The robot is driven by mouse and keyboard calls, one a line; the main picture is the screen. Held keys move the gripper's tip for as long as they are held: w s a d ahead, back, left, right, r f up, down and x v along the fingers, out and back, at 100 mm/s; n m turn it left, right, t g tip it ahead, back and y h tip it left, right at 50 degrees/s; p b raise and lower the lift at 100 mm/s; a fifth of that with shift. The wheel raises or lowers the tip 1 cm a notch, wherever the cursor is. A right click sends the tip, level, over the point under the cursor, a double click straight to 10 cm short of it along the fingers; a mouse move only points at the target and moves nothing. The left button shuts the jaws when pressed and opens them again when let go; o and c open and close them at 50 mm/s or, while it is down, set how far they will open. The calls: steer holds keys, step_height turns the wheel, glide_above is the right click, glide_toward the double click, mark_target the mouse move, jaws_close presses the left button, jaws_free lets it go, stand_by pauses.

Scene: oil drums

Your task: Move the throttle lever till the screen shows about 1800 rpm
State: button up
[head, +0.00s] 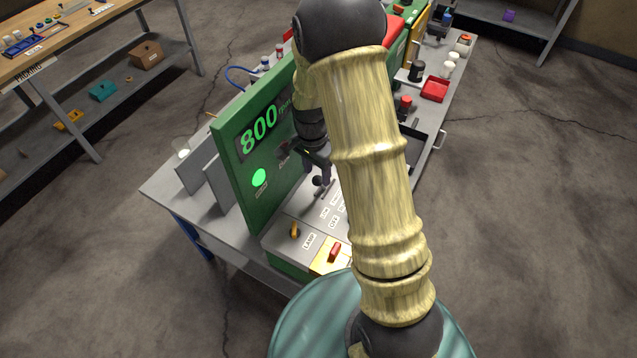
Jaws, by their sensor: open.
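The screen (263,128) on the green panel (233,163) reads 800 rpm. A small lever with a dark round knob (318,181) stands on the grey sloped console below the panel; its label is not readable, so I cannot tell for sure that it is the throttle lever. My gripper (318,172) is open, pointing down close above and around this knob. I cannot tell whether the fingers touch it. My arm hides the right part of the console.
A lit green lamp (260,178) is on the panel. An orange switch (295,230) and a red handle (334,252) on a yellow plate sit at the console's front. A red tray (434,90) and other items lie farther back on the bench.

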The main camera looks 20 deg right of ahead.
mark_target(318, 185)
steer(key=f, duration=0.3)
steer(key=f+p, duration=0.1)
steer(key=f, duration=0.1)
steer(key=shift+s+d+f, duration=0.15)
steer(key=shift+s+f, duration=0.1)
steer(key=shift+f, duration=0.05)
jaws_close()
